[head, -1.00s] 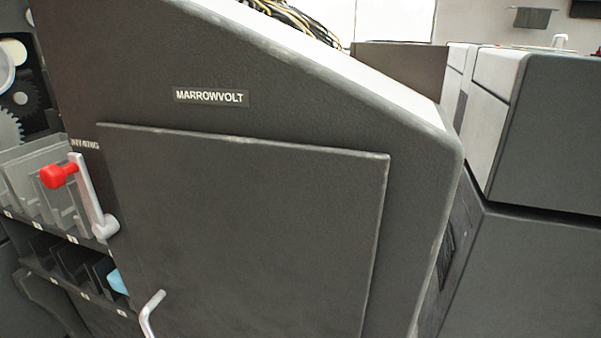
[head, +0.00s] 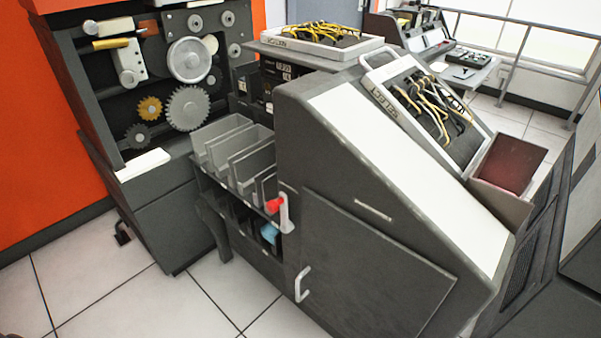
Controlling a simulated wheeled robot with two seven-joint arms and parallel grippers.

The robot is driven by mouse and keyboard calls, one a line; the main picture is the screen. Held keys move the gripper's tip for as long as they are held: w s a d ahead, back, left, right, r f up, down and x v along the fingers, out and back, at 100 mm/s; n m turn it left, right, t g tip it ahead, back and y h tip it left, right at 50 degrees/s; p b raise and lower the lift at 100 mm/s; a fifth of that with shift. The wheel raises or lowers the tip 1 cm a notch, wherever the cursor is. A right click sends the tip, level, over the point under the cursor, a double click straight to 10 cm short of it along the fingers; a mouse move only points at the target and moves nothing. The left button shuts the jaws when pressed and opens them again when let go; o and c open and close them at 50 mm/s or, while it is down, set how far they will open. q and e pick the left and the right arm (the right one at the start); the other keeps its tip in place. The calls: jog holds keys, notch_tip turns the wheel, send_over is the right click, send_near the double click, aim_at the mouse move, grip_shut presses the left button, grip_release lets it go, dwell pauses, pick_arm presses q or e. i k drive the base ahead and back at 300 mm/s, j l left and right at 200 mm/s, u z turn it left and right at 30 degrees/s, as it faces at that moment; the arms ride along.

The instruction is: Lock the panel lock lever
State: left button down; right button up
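The panel lock lever (head: 284,213) is a pale metal arm with a red knob (head: 273,205) at its upper end. It sits at the left edge of the dark cabinet's side face and stands roughly upright, with the knob pointing left. The side panel (head: 370,270) is a flat dark door that looks flush with the cabinet. A pale bent handle (head: 302,284) is on it, below the lever. Neither of my grippers shows in the head view.
Grey sorting bins (head: 240,155) stand left of the lever, with a light blue item (head: 269,234) on the shelf below. A geared machine (head: 150,90) is at the back left. Tiled floor (head: 110,285) is clear at the lower left. A dark red tray (head: 507,163) is at right.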

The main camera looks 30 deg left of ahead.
aim_at(287, 225)
jog(key=u, duration=1)
